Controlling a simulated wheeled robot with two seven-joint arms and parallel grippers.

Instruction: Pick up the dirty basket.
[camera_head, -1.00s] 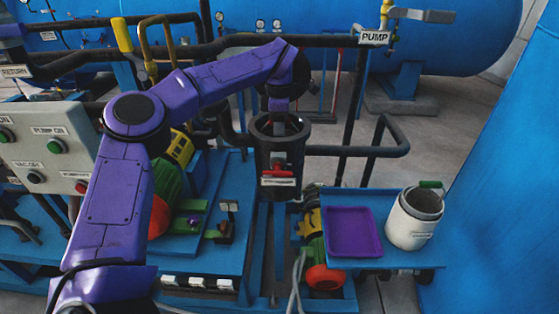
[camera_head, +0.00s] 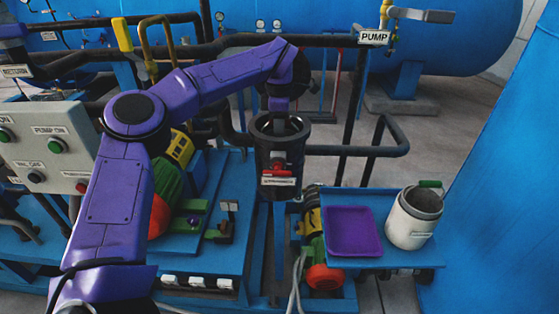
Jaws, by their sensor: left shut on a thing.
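My left gripper (camera_head: 282,124) reaches straight down into the open top of a black cylindrical vessel (camera_head: 265,160). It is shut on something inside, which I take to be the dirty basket. The basket is hidden by the vessel wall and my arm, so I cannot make out its shape. My purple left arm runs across from the lower left and bends down over the opening. My right gripper is not in view.
The vessel has a red handle (camera_head: 277,170) and a label on its front. To the right, a blue shelf (camera_head: 405,254) holds a purple tray (camera_head: 353,232), which looks empty, and a white bucket (camera_head: 414,220) with a green handle. Dark pipes (camera_head: 350,150) run beside the vessel.

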